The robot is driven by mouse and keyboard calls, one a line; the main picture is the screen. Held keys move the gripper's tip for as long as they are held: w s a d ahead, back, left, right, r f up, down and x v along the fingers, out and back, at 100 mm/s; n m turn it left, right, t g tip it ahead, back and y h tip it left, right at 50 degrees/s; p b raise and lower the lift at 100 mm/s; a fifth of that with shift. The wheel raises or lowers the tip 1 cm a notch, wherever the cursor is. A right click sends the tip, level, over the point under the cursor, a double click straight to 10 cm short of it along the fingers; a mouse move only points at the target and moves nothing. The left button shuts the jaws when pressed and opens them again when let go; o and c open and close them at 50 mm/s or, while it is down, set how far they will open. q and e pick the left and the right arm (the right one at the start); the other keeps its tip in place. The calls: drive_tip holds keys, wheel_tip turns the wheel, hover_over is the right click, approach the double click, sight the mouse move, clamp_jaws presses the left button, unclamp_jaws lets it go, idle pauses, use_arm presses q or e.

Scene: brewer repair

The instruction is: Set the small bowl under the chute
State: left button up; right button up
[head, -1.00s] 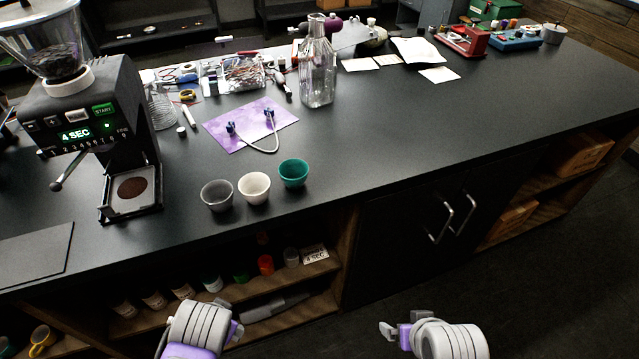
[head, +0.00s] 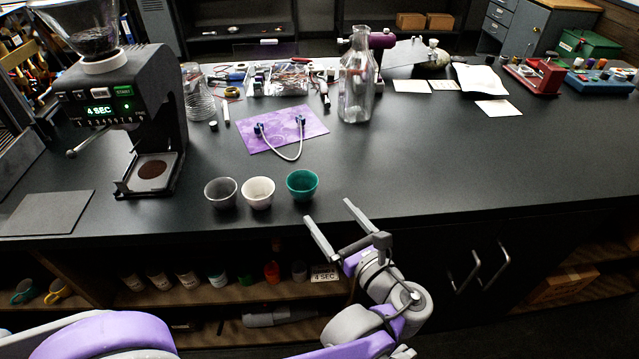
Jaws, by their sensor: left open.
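Three small bowls stand upright in a row near the counter's front edge: a grey glassy one (head: 221,193), a white one (head: 258,192) and a teal one (head: 302,185). They look similar in size. The black grinder (head: 115,95) stands to their left, its display reading 4 SEC. Its chute is hard to make out under the body. Below lies a tray (head: 128,186) with a round patch of brown grounds (head: 152,169). My left gripper (head: 328,212) is open and empty, just right of the teal bowl and apart from it. My right gripper is out of view.
A purple mat (head: 262,136) with a white looped tube lies behind the bowls. A glass bottle (head: 356,85) stands behind to the right, and a glass vessel (head: 198,95) beside the grinder. A dark flat pad (head: 48,212) lies front left. The counter's right half is largely clear.

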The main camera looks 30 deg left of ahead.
sight(310, 192)
use_arm(q)
drive_tip(key=x, duration=0.4)
drive_tip(key=shift+a+r, duration=0.2)
drive_tip(key=shift+a, duration=0.3)
drive_tip(key=x, duration=0.5)
drive_tip(key=shift+a, duration=0.2)
drive_tip(key=c, duration=1.2)
wheel_tip(310, 192, up, 10)
drive_tip(key=shift+r+p, duration=0.1)
drive_tip(key=shift+p, duration=0.85)
